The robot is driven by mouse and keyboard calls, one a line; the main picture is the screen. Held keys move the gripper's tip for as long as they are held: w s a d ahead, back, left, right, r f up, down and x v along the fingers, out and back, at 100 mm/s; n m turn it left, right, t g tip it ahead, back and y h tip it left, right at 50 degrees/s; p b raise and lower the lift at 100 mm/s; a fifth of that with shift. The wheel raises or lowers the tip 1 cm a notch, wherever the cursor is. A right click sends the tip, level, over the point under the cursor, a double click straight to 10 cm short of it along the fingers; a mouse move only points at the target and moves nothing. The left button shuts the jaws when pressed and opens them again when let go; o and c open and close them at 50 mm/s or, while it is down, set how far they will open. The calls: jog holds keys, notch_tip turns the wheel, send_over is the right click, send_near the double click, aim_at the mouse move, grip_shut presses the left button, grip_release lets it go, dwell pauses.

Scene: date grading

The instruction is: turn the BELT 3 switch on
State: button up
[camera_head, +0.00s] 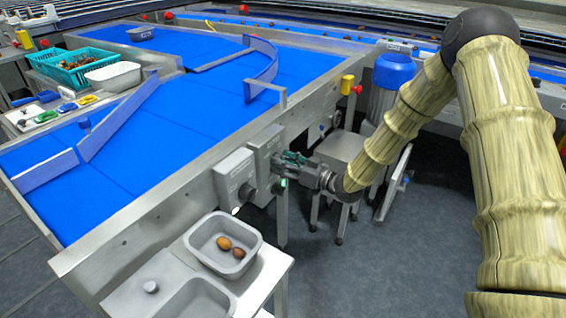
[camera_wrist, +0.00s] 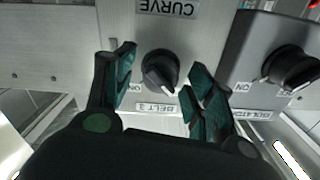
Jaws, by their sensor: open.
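The BELT 3 switch (camera_wrist: 158,68) is a round black knob on a grey box, with its BELT 3 label (camera_wrist: 154,107) upside down in the wrist view. A pale mark on the knob points to the lower right of that picture; the ON lettering (camera_wrist: 136,88) is at the lower left. My gripper (camera_wrist: 161,66) is open, with one green-padded finger on each side of the knob; I cannot tell whether either touches it. In the head view my gripper (camera_head: 291,160) is in front of the switch box (camera_head: 264,147) and hides this knob.
An isolator box (camera_wrist: 243,60) with its own black knob (camera_wrist: 291,66) is beside the switch box. A CURVE label (camera_wrist: 168,7) is on the switch box. A grey tub (camera_head: 215,228) with two dates stands on a bench near the boxes. The blue belt (camera_head: 180,110) runs behind.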

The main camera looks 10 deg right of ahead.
jog(key=shift+w+a, duration=0.15)
jog(key=c, duration=1)
jog(key=shift+c, duration=0.2)
